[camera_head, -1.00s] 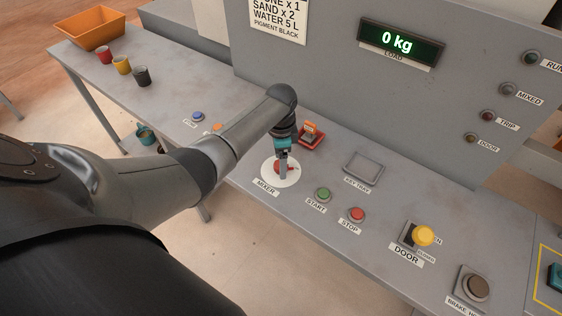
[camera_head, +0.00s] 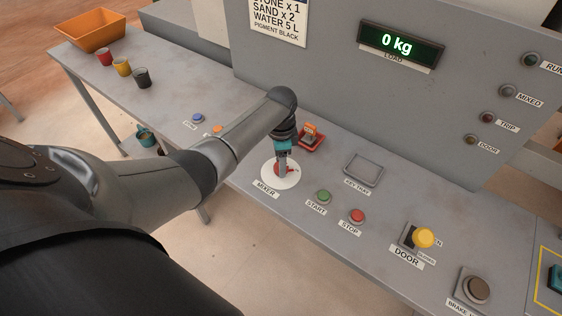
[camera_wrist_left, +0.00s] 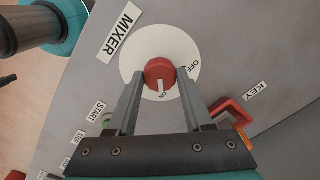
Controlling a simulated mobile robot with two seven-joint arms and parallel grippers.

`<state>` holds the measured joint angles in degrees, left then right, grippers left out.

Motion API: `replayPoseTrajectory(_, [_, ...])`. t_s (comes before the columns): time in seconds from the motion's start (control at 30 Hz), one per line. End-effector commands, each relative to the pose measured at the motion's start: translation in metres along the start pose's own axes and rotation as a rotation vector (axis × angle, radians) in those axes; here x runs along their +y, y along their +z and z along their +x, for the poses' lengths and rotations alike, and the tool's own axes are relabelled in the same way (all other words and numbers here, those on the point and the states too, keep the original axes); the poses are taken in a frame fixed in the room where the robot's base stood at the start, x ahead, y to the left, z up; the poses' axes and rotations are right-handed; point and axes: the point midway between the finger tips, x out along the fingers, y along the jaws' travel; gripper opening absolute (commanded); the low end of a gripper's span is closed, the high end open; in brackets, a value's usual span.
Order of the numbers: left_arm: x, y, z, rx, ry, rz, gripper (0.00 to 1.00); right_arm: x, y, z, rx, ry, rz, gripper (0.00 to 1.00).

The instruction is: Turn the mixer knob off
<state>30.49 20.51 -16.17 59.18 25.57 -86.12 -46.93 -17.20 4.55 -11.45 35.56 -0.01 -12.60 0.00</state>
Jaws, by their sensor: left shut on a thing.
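The red mixer knob (camera_wrist_left: 160,74) sits on a round white plate (camera_wrist_left: 137,40) labelled MIXER. In the left wrist view the fingers of my left gripper (camera_wrist_left: 160,78) are on both sides of the knob and shut on it. The knob's white pointer mark (camera_wrist_left: 161,86) points toward the gripper's palm, near a partly hidden label, and away from the OFF label (camera_wrist_left: 196,67). In the head view the left gripper (camera_head: 282,172) reaches down over the white plate (camera_head: 292,181) and partly hides the knob. My right gripper does not show.
A red holder with an orange item (camera_head: 310,138) stands close behind the gripper. The key tray (camera_head: 363,169), green START button (camera_head: 323,196), red STOP button (camera_head: 357,215) and yellow door knob (camera_head: 423,237) lie to the right. Several cups and an orange bin (camera_head: 91,30) stand far left.

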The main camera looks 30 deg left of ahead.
Motion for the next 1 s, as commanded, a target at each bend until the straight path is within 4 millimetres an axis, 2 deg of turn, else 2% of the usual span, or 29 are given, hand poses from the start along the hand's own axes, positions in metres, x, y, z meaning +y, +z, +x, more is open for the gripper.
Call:
replayPoseTrajectory(0.47, [0.001,0.000,-0.002,-0.001,0.003,-0.084,0.00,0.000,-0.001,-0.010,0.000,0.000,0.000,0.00])
replayPoseTrajectory(1.0, [0.001,-0.001,-0.002,-0.001,0.004,-0.547,0.00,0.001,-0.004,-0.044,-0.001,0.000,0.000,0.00])
